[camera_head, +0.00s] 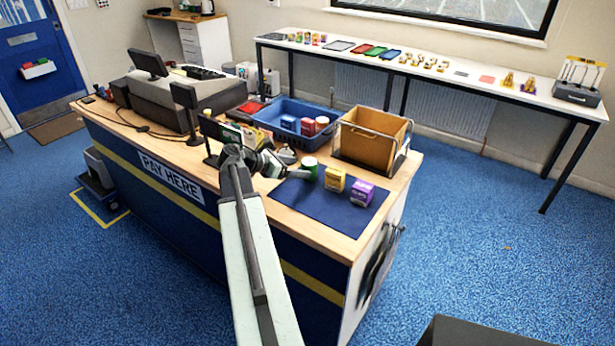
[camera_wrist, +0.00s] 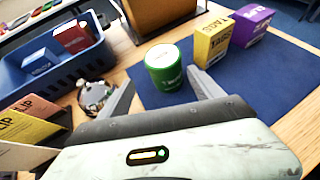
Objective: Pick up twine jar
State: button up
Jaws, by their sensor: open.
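My gripper (camera_head: 291,170) is open and empty, just left of the jar in the head view. In the wrist view its fingers (camera_wrist: 160,90) point at the jar, one on each side of the line to it. I cannot tell whether either finger touches it.
A yellow carton (camera_head: 335,179) and a purple carton (camera_head: 362,192) stand on the mat right of the jar. A brown bin in a wire frame (camera_head: 372,138) stands behind. A blue crate (camera_head: 292,119) holds small boxes. A grey metal object (camera_wrist: 92,97) lies left of my fingers. The mat's front is clear.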

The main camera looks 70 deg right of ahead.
aim_at(315, 168)
jog(key=shift+b+x, duration=0.55)
jog(key=shift+x, duration=0.65)
jog(key=x, duration=0.2)
jog(key=b+x, duration=0.2)
jog(key=x, duration=0.1)
jog(key=shift+s+d+r, duration=0.1)
jog(key=shift+s+d, duration=0.05)
jog(key=shift+s, duration=0.35)
jog(key=c, duration=1.5)
notch_tip(315, 168, up, 10)
jog(key=p, duration=1)
jog(key=shift+r, duration=0.2)
jog(key=shift+c, duration=0.2)
